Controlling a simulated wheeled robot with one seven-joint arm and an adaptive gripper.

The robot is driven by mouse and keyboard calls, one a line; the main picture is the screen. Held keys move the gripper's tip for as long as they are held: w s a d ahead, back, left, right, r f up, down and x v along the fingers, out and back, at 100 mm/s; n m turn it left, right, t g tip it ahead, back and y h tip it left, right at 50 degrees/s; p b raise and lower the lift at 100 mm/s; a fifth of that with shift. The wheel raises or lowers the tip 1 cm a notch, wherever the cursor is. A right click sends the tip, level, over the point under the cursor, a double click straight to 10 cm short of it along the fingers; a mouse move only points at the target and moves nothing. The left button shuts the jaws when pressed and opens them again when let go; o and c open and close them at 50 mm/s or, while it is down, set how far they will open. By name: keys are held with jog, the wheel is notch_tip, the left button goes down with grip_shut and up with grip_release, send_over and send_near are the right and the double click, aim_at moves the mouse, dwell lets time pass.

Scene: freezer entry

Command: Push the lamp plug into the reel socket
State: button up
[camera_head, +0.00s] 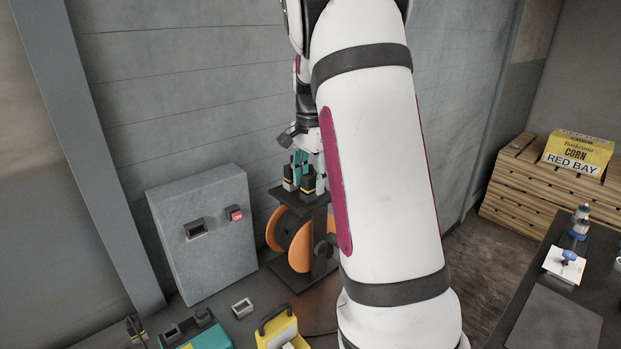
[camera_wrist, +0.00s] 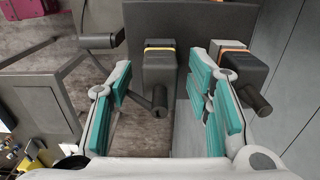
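The cable reel (camera_head: 290,238), with orange discs in a dark frame, stands by the wall in the head view. Two dark plugs stand upright on its top plate (camera_head: 288,195). In the wrist view one plug with a yellow band (camera_wrist: 158,72) lies between my gripper's teal-padded fingers, with gaps on both sides. The other plug, with an orange band (camera_wrist: 243,76), is to the right, partly behind the right finger. My gripper (camera_wrist: 162,82) is open and empty; it also shows above the reel (camera_head: 301,163) in the head view. I cannot tell which plug is the lamp's, and no socket opening is visible.
A grey cabinet (camera_head: 203,240) with a red-marked switch stands left of the reel. Yellow (camera_head: 277,330) and teal (camera_head: 205,338) cases lie in front. A dark table (camera_head: 550,318) and wooden crates with a corn box (camera_head: 578,153) are at the right. My arm blocks the centre.

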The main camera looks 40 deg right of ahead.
jog(key=shift+r, duration=0.1)
notch_tip(320, 180, up, 12)
jog(key=shift+f, duration=0.1)
dwell(0.5)
dwell(0.4)
